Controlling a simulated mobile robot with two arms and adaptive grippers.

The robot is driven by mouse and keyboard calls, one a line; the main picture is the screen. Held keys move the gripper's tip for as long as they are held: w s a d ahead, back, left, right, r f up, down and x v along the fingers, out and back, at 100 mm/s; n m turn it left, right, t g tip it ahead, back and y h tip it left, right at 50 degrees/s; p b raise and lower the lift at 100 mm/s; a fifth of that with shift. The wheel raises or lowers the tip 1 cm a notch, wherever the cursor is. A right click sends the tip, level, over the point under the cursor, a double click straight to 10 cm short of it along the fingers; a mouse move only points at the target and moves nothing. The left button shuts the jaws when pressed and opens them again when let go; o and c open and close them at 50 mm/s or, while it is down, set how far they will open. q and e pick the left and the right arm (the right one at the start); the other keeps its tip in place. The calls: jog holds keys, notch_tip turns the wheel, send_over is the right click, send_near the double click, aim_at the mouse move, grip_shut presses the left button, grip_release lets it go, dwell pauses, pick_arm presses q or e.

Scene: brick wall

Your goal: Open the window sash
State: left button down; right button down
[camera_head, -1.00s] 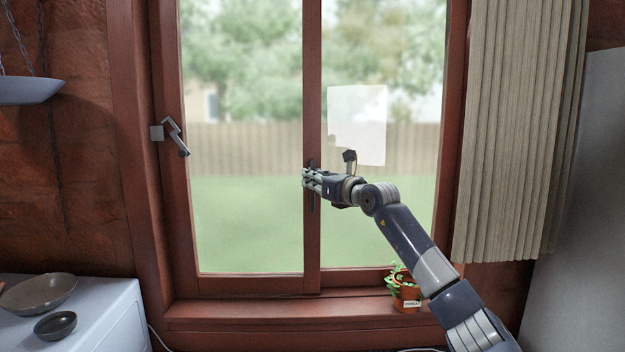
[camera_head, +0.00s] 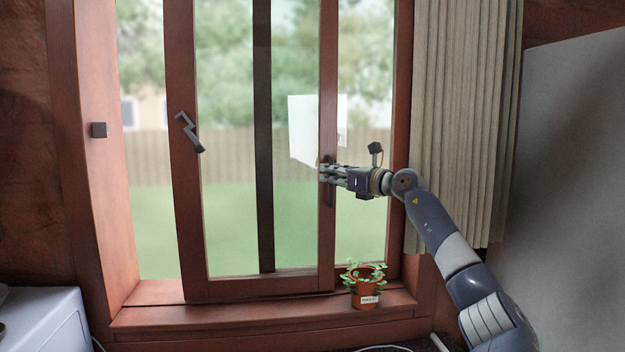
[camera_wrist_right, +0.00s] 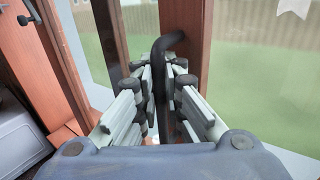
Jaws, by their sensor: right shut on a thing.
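The window sash (camera_head: 187,225) is a reddish-brown wooden frame with glass, standing partly slid to the right. A clear gap shows between its left stile and the left jamb. A dark upright handle (camera_head: 329,196) is on its right stile. My right gripper (camera_head: 326,173) is shut on this handle. In the right wrist view the handle (camera_wrist_right: 168,43) passes between the gripper's fingers (camera_wrist_right: 160,80). A grey lever latch (camera_head: 189,132) sits on the left stile, apart from its catch block (camera_head: 99,130) on the jamb. My left gripper is not in view.
A potted plant (camera_head: 366,293) stands on the sill (camera_head: 230,312), below my right gripper. A beige curtain (camera_head: 460,120) hangs right of the window, beside a grey panel (camera_head: 570,170). A white cabinet (camera_head: 45,318) is at lower left.

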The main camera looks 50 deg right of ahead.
jog(key=shift+s+d, duration=0.55)
jog(key=shift+d, duration=0.1)
jog(key=c, duration=2)
grip_release()
jog(key=shift+s, duration=0.1)
